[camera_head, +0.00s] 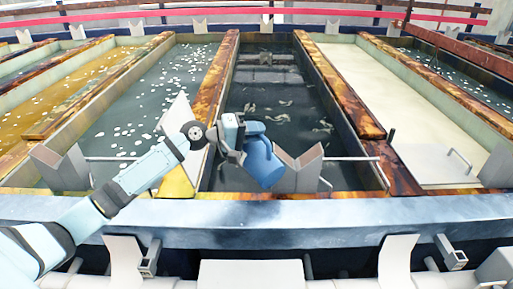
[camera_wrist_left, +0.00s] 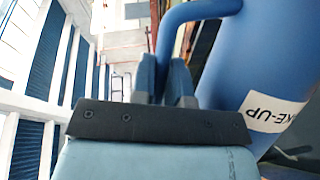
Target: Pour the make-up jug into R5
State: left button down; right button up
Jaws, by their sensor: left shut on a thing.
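The blue make-up jug (camera_head: 263,165) is at the front end of a dark-liquid tank (camera_head: 285,100) in the middle of the head view. It leans to one side, and I cannot see its mouth or any liquid leaving it. My left gripper (camera_head: 242,136) is shut on the jug's handle. In the left wrist view the fingers (camera_wrist_left: 167,82) close by the blue handle, and the jug body (camera_wrist_left: 245,60) carries an upside-down label (camera_wrist_left: 270,112) reading part of "MAKE-UP". No R5 mark is readable. My right gripper is out of view.
A grey V-shaped support (camera_head: 300,168) stands right beside the jug; another (camera_head: 60,165) is at left. A tank with white floating bits (camera_head: 150,85) lies left. A pale covered tank (camera_head: 385,85) lies right. Rusty dividers (camera_head: 222,70) separate tanks. A blue-grey rail (camera_head: 250,222) crosses the front.

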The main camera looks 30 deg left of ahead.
aim_at(265, 138)
pick_arm(q)
jog(key=shift+s+d+r+m+p, duration=0.1)
jog(key=shift+s+d+m+p, duration=0.05)
jog(key=shift+d+m+p, duration=0.2)
jog(key=shift+d+r+p, duration=0.2)
jog(key=shift+p, duration=0.25)
jog(key=shift+s+d+r+m+y+p, duration=0.25)
jog(key=shift+d+m+y+p, duration=0.25)
jog(key=shift+p, duration=0.65)
jog(key=shift+s+d+r+m+y+p, duration=0.1)
jog(key=shift+s+d+m+y+p, duration=0.15)
jog(key=shift+d+m+p, duration=0.6)
jog(key=shift+a+p, duration=0.2)
jog(key=shift+p, duration=0.25)
